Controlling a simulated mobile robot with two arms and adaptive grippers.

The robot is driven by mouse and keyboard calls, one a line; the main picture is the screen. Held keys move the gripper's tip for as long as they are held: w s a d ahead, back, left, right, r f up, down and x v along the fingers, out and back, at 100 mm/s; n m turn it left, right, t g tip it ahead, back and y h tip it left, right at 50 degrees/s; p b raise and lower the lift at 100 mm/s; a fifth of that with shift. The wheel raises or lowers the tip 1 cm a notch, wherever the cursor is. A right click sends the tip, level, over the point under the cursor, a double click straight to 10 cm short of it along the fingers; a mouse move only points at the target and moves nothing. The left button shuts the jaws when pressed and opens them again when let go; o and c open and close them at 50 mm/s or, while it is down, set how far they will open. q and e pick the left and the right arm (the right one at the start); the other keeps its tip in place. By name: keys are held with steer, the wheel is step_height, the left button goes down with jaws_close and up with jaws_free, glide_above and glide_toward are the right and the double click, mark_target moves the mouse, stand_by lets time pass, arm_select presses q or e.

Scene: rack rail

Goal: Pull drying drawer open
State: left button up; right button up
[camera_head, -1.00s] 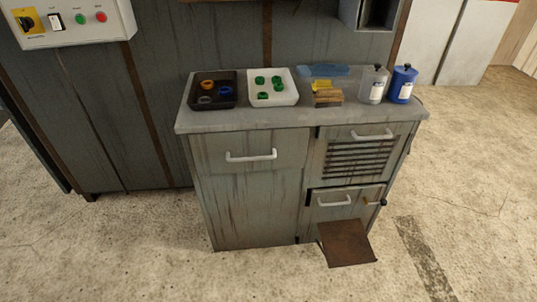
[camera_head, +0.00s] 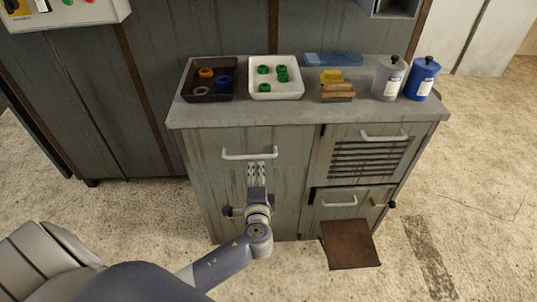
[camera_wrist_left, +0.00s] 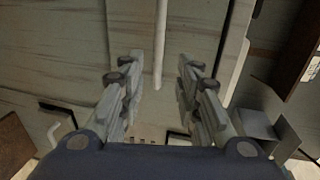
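The grey cabinet has a plain upper-left drawer (camera_head: 215,143) with a white bar handle (camera_head: 250,154), and an upper-right slatted drawer front (camera_head: 362,158) with its own white handle (camera_head: 385,137). No label tells which is the drying drawer. Both fronts look closed. My left gripper (camera_head: 257,168) is just below the upper-left handle, pointing at it. In the left wrist view my left gripper (camera_wrist_left: 156,75) is open and empty, with a pale bar (camera_wrist_left: 160,45) in line with the gap between its fingers. Whether it touches the bar is unclear. My right gripper is out of view.
A lower-right compartment has a white handle (camera_head: 339,201) and a brown plate (camera_head: 350,244) jutting out below. On the countertop (camera_head: 300,112) stand a dark tray (camera_head: 208,97), a white tray (camera_head: 275,92) with green rings, wooden blocks, and grey and blue bottles.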

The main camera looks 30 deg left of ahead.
mark_target(256, 157)
arm_select(q)
steer(key=x, duration=1)
steer(key=shift+a+f, duration=0.1)
steer(key=shift+f, duration=0.05)
steer(key=shift+c, duration=0.2)
jaws_close()
